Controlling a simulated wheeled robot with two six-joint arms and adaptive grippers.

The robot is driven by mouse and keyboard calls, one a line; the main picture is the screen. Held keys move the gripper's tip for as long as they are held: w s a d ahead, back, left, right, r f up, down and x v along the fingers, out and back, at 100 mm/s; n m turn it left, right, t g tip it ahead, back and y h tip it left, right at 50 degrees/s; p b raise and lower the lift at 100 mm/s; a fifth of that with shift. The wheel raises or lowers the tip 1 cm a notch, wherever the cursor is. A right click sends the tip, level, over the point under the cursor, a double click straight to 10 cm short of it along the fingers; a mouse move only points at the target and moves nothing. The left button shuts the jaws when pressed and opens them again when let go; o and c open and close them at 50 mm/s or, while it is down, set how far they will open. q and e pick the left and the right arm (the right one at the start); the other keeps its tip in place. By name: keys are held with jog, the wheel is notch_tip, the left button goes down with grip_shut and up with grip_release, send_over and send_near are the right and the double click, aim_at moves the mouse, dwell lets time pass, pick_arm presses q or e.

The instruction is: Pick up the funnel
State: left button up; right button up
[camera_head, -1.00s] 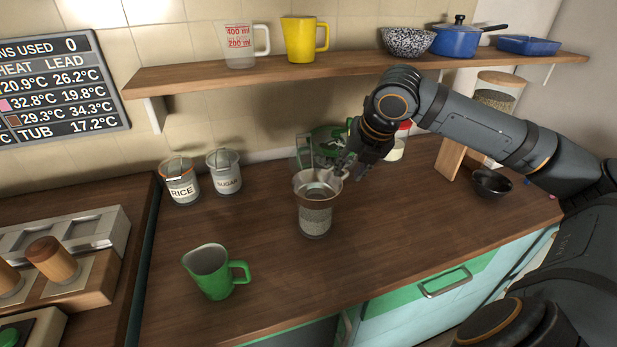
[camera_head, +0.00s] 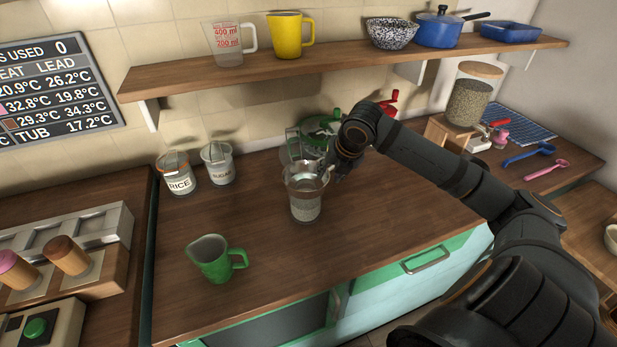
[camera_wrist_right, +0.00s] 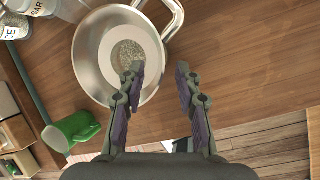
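The funnel (camera_head: 304,181) is a shiny metal cone with a wide mouth, sitting in the top of a clear jar (camera_head: 306,208) of speckled grains. In the right wrist view the funnel (camera_wrist_right: 92,62) is seen from above, with a loop handle (camera_wrist_right: 174,12) at its upper right and grains showing through its hole. My right gripper (camera_wrist_right: 160,70) is open at the funnel's rim. One finger is over the funnel's inside and the other is outside it; nothing is gripped. In the head view my right gripper (camera_head: 332,172) is at the funnel's right. My left gripper is not in view.
A green jug (camera_head: 212,260) stands front left; rice (camera_head: 176,178) and sugar (camera_head: 218,166) jars stand behind it. A grater-like item (camera_head: 296,148) and green gadget (camera_head: 322,128) stand close behind the funnel. A shelf (camera_head: 190,80) runs above.

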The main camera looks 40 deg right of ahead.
aim_at(328, 176)
jog(key=shift+d+x, duration=0.2)
jog(key=shift+x, duration=1.6)
jog(key=shift+w+r, duration=0.1)
jog(key=shift+r, duration=0.05)
jog(key=shift+c, duration=0.4)
grip_shut()
